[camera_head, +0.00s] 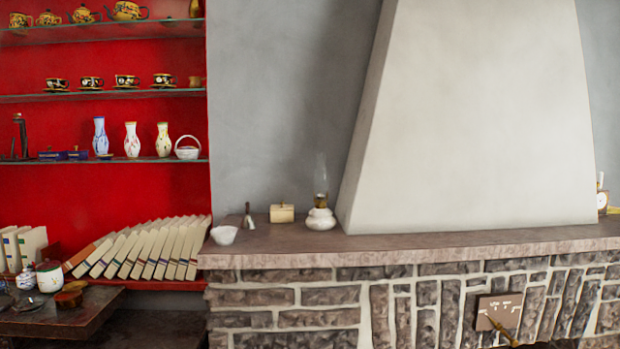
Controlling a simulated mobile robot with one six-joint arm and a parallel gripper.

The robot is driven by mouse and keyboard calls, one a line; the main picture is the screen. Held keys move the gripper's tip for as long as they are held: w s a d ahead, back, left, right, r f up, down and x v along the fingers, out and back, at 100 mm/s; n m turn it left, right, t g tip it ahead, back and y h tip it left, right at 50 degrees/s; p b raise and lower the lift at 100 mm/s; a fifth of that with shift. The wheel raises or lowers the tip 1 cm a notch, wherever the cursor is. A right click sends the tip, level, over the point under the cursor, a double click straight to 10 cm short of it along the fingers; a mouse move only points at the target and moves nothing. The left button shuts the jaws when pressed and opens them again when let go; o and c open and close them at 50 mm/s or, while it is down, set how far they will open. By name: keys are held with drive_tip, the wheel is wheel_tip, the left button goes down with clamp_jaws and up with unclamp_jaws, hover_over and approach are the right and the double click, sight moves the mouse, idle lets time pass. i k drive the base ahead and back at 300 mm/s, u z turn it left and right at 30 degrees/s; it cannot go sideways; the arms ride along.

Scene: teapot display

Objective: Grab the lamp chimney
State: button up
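The lamp chimney (321,174) is a clear, thin glass tube, faint against the grey wall. It stands upright on the brass collar of an oil lamp with a white, rounded base (321,219). The lamp stands on the stone mantel (420,242), just left of the white chimney hood. My gripper is not in view.
The white sloping hood (465,120) rises close to the lamp's right. A cream box (282,213), a small bell (248,217) and a white bowl (224,235) stand to its left. Red shelves (100,180) hold vases, cups and teapots. The mantel's front strip is clear.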

sight(320, 183)
drive_tip(key=k, duration=0.5)
drive_tip(key=z, duration=0.5)
drive_tip(key=i, duration=1.7)
drive_tip(key=u, duration=0.85)
